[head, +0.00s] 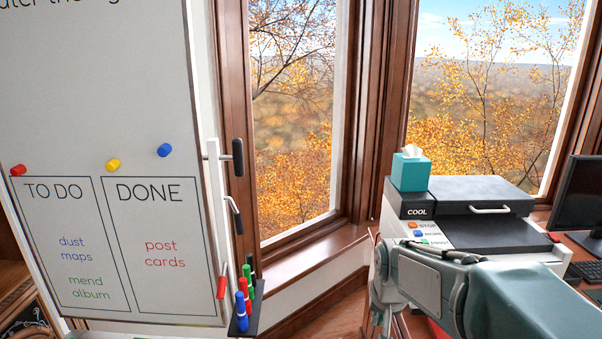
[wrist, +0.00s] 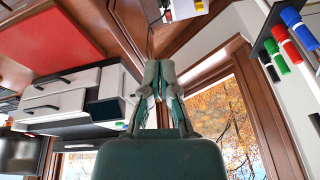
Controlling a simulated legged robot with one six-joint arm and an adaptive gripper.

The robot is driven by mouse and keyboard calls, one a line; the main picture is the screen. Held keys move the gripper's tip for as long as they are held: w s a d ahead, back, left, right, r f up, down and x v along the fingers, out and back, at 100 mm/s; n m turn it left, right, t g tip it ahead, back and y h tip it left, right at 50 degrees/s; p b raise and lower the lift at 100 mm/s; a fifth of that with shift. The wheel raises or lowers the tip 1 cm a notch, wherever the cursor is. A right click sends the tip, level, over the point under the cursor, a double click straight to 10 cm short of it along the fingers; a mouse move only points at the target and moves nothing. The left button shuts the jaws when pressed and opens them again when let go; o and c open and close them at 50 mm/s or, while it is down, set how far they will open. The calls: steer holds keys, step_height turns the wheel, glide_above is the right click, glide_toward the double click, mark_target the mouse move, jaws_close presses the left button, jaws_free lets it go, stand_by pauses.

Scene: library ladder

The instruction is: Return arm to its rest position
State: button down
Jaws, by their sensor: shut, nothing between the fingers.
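My gripper (wrist: 158,72) shows in the middle of the wrist view. Its two grey-green fingers are drawn together, with nothing between them. My arm (head: 430,280) reaches in from the lower right of the head view, bent in front of the white printer (head: 478,232). The fingertips are hard to make out in the head view. No object is touching the fingers in the wrist view.
A whiteboard (head: 95,120) stands at left with coloured magnets and a tray (head: 243,322) of several markers. A teal tissue box (head: 410,172) sits on the printer. A dark monitor (head: 578,195) stands at far right. Windows are behind.

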steer(key=s+r+n+t, duration=0.1)
steer(key=s+r, duration=0.1)
steer(key=s, duration=0.8)
steer(key=s+r+n+t, duration=0.1)
steer(key=s+r, duration=0.2)
steer(key=s, duration=0.7)
steer(key=shift+s+r, duration=0.3)
steer(key=shift+r, duration=0.05)
